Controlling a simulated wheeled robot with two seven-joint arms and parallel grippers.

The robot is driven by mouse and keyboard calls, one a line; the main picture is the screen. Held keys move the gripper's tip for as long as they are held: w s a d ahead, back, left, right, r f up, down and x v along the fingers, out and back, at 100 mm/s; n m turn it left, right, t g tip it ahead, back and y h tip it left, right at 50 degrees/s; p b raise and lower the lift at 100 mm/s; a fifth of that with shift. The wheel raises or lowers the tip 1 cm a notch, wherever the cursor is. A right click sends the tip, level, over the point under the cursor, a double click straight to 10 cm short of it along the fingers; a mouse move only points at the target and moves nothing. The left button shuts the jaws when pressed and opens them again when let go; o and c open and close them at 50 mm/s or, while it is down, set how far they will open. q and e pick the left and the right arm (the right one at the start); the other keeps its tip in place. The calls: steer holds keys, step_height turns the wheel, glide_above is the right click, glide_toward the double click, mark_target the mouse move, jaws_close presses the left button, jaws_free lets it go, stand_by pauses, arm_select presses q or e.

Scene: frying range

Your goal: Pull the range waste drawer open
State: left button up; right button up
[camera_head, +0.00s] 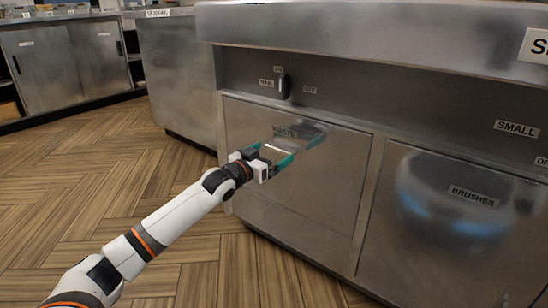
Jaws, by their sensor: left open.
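The range waste drawer (318,187) is a flat steel front below the range top, with a label reading roughly "WASTE" near its upper middle. It looks flush with the cabinet. My left gripper (283,152) is open in front of the drawer's upper part, its teal-edged fingers pointing at the front. I cannot tell whether the fingers touch the drawer or a handle; the gripper hides part of this area. My right gripper is not in view.
A "BRUSHES" panel (450,225) with a blurred blue reflection lies to the right. A dark knob (284,86) sits on the panel above the drawer. Steel cabinets (62,65) stand at the back left. The wooden floor (90,185) at left is clear.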

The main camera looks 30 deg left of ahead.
arm_select(q)
steer(key=shift+w+b, duration=0.3)
steer(key=shift+w, duration=0.75)
